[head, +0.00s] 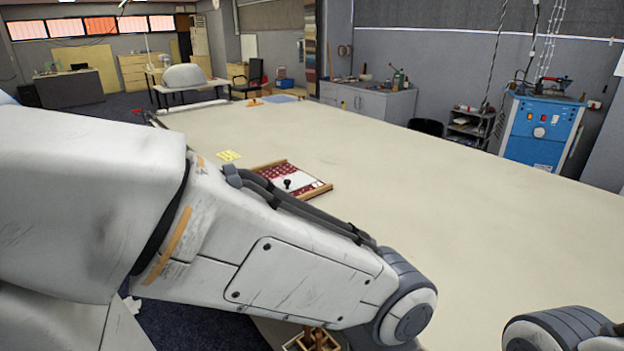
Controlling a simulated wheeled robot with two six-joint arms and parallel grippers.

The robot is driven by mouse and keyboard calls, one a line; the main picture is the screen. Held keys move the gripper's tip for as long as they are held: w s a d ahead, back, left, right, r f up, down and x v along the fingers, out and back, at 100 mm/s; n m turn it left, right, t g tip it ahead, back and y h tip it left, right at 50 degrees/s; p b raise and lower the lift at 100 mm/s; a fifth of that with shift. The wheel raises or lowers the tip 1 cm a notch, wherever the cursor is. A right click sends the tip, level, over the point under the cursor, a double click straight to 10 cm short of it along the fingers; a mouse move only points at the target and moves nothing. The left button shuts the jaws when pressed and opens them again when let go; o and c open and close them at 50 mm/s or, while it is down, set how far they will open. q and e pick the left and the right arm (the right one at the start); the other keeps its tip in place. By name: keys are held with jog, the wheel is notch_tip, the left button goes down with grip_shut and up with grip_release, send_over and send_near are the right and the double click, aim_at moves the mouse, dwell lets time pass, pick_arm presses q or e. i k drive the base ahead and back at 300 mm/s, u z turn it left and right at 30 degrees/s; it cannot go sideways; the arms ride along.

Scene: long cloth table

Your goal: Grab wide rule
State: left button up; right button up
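I cannot pick out a wide rule with certainty. A long, thin pale strip (192,107) lies along the far left end of the table; it is too small to tell what it is. My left arm crosses the left and middle of the head view and hides much of the near table. Its gripper is out of the picture. Only a rounded joint of my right arm shows at the bottom right corner, and its gripper is out of the picture too.
The long cloth table (450,190) is mostly bare on the right. A wooden frame with red patterned cloth (268,178) lies mid-table, partly behind my arm. A blue machine (541,130) stands past the table at right.

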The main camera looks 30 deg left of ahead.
aim_at(282, 182)
jog(key=u, duration=0.65)
jog(key=k, duration=0.8)
jog(key=u, duration=0.65)
jog(key=k, duration=0.35)
jog(key=u, duration=1.1)
jog(key=i, duration=3.2)
jog(key=z, duration=1.45)
jog(key=i, duration=0.85)
jog(key=z, duration=1.3)
jog(key=i, duration=0.75)
jog(key=z, duration=0.05)
